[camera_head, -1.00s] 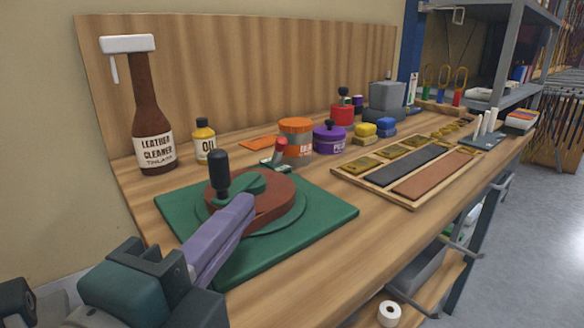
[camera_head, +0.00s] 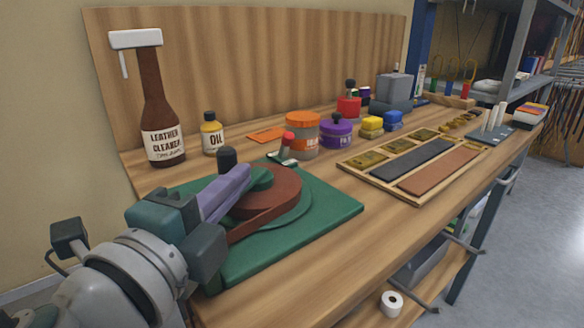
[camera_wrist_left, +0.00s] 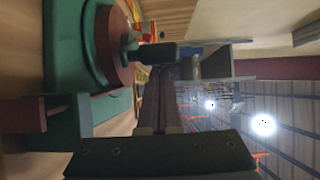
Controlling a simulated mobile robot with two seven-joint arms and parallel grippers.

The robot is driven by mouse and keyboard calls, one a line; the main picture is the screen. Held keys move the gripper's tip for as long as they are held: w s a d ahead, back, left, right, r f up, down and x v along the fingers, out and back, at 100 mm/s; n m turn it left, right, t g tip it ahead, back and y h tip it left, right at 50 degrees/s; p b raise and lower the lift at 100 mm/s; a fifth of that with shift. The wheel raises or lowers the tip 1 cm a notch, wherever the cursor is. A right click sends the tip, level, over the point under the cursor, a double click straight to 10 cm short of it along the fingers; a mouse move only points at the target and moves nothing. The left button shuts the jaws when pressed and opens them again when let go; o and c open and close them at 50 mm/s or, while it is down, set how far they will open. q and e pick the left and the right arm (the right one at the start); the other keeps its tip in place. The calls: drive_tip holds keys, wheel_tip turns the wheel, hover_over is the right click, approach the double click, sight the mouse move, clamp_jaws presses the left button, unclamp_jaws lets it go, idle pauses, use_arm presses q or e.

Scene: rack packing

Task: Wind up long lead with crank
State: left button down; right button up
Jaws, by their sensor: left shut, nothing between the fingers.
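The winder is a green base (camera_head: 325,222) with a reddish-brown strap, the lead, coiled on its reel (camera_head: 282,190). A tail of the lead (camera_head: 250,225) runs from the coil toward the lower left. The green crank has an upright black handle (camera_head: 227,157), partly hidden behind my fingers. My left gripper (camera_head: 241,174) is shut and empty, its purple fingers over the left part of the winder, close by the handle. In the left wrist view, the black handle (camera_wrist_left: 160,53) lies just past the fingertips (camera_wrist_left: 160,72); I cannot tell whether they touch. My right gripper is not in view.
Behind the winder stand a cleaner bottle (camera_head: 163,110), an oil bottle (camera_head: 212,135), an orange-lidded jar (camera_head: 302,130) and a purple jar (camera_head: 336,133). A wooden tray (camera_head: 350,166) with strips is to the right. The bench front (camera_head: 320,270) is clear.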

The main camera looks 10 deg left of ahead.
use_arm(q)
drive_tip(key=shift+a, duration=0.1)
drive_tip(key=shift+a+m+h, duration=0.25)
drive_tip(key=shift+m+h, duration=0.15)
drive_tip(key=shift+h, duration=0.1)
drive_tip(key=shift+a+m+h, duration=0.25)
drive_tip(key=shift+m+h, duration=0.05)
drive_tip(key=shift+h, duration=0.2)
drive_tip(key=shift+a+m+g+h, duration=0.25)
drive_tip(key=shift+m+g+h, duration=0.05)
drive_tip(key=shift+h, duration=0.1)
drive_tip(key=shift+w+a+f+m+g+h, duration=0.1)
drive_tip(key=shift+a+m+g+h, duration=0.3)
drive_tip(key=shift+a+m+h, duration=0.6)
drive_tip(key=a+m+g+h+b, duration=0.1)
drive_tip(key=h, duration=0.1)
drive_tip(key=a+m+g+h+b, duration=0.1)
drive_tip(key=h, duration=0.1)
drive_tip(key=shift+w, duration=0.4)
drive_tip(key=shift+w+a+b, duration=0.6)
drive_tip(key=shift+a, duration=0.3)
